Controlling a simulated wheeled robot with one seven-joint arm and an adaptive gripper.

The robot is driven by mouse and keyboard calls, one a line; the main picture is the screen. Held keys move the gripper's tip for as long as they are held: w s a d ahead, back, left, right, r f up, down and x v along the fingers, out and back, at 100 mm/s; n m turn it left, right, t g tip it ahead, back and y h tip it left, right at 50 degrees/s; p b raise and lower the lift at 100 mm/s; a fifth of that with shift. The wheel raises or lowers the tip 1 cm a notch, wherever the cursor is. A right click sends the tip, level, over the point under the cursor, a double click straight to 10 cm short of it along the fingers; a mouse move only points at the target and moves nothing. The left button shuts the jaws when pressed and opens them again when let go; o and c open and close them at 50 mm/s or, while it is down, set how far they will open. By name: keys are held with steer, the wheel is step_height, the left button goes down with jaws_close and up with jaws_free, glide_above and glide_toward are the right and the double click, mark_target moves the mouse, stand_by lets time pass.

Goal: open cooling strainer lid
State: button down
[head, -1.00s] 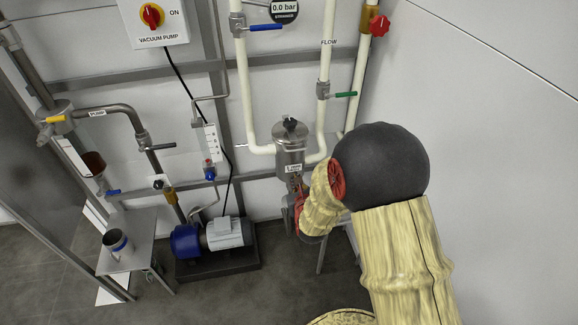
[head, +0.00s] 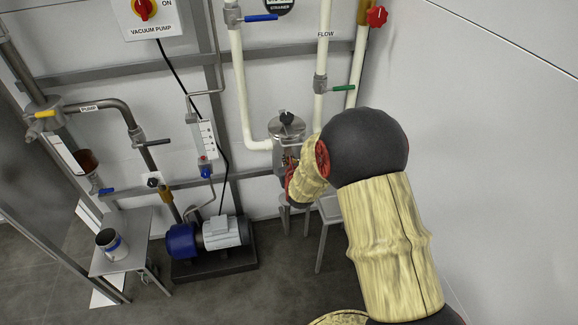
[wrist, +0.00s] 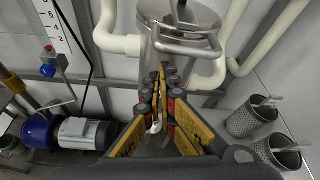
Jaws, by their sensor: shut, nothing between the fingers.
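The cooling strainer is a steel canister (head: 284,158) on the white pipes, with a round lid and dark top knob (head: 287,118). In the wrist view the lid (wrist: 190,14) is at the top, cut off by the frame edge, and looks seated on the body. A curved metal bar handle (wrist: 188,45) crosses the strainer's front just below the lid. My gripper (wrist: 164,76) points at the strainer from below the handle in the picture. Its fingers are together and empty; I cannot tell whether the tips touch the strainer. In the head view my arm mostly hides the gripper.
White pipes flank the strainer, with a green-handled valve (head: 341,88) above right. Two mesh baskets (wrist: 250,117) stand at the right in the wrist view. A blue and grey pump (head: 221,233) sits on the floor left. A steel cup (head: 112,244) stands on a small table.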

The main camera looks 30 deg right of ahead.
steer(key=shift+r, duration=0.4)
steer(key=shift+a+r, duration=0.1)
